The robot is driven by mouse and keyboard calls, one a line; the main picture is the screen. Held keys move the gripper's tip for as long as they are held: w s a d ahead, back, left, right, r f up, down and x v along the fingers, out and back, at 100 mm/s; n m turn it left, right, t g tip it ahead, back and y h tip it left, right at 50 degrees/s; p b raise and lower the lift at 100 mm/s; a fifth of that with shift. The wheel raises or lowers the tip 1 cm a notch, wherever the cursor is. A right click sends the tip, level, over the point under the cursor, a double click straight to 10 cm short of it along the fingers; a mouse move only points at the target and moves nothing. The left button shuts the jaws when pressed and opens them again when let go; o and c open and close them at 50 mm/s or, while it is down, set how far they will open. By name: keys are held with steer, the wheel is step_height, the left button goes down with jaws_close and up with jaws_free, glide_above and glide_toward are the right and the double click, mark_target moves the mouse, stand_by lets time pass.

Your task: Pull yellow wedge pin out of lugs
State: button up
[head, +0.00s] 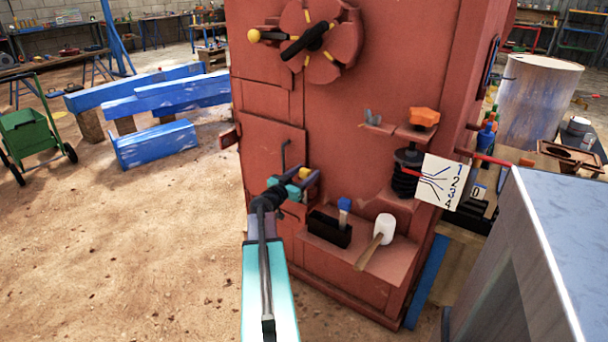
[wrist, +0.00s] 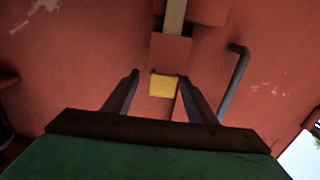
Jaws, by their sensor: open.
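The yellow wedge pin (wrist: 163,86) shows as a small yellow block in the wrist view, set against red lugs (wrist: 168,50) on the red crusher wall. In the head view the pin (head: 306,172) is a small yellow patch beside my gripper, mostly hidden by it. My gripper (wrist: 158,77) is open. Its two dark fingers stand on either side of the yellow block in the wrist view, with a visible gap on each side. I cannot tell how deep the pin sits in the lugs. In the head view my gripper (head: 297,184) is at the crusher's door panel.
A bent dark handle (wrist: 235,80) stands just right of the fingers in the wrist view. A red shelf (head: 390,262) with a black box (head: 328,230) and a white-headed mallet (head: 384,229) lies to the right of my gripper. Open sandy floor (head: 120,250) is at left.

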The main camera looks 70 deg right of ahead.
steer(key=shift+d, duration=0.15)
jaws_close()
